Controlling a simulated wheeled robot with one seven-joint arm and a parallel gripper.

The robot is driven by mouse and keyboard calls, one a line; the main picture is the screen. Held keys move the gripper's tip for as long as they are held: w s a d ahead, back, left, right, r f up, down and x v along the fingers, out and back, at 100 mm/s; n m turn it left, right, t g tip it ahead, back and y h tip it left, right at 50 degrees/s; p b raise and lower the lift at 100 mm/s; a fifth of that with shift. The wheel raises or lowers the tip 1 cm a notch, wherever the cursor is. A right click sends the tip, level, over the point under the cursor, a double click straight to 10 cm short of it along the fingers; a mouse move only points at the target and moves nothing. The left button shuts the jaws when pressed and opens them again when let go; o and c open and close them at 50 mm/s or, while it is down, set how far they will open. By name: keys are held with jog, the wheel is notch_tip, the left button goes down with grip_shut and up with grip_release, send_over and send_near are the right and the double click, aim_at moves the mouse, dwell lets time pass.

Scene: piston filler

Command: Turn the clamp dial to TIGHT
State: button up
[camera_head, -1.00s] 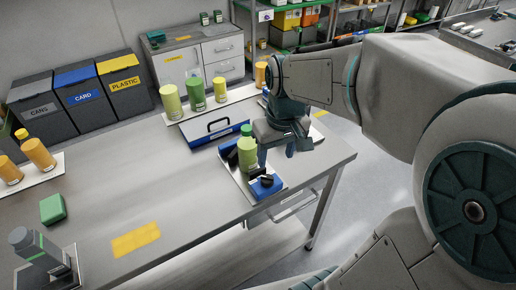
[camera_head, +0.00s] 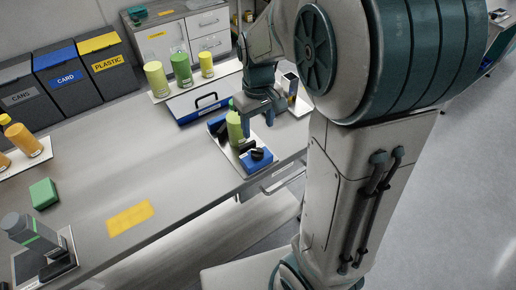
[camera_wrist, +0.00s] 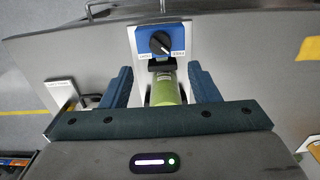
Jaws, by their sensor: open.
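The clamp dial (camera_wrist: 160,42) is a black knob on a blue block (camera_wrist: 142,37), with small white labels at its lower left and lower right that I cannot read surely. A pale mark on the knob seems to point to the lower right. The dial also shows at the front of the fixture in the head view (camera_head: 257,154). A green bottle (camera_wrist: 166,90) stands behind the dial, by a black clamp part (camera_wrist: 161,64). My gripper (camera_wrist: 160,76) is open and empty, above the fixture, its fingers apart on either side of the bottle in the wrist view. It also shows in the head view (camera_head: 264,108).
A blue-fronted case (camera_head: 205,105) and several green and yellow bottles on a white board stand behind the fixture. A green block (camera_head: 44,193), a grey device (camera_head: 32,232) and a yellow patch (camera_head: 130,217) are at left. The middle bench top is clear.

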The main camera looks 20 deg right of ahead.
aim_at(258, 153)
jog(key=shift+f, duration=5.3)
jog(key=c, duration=1)
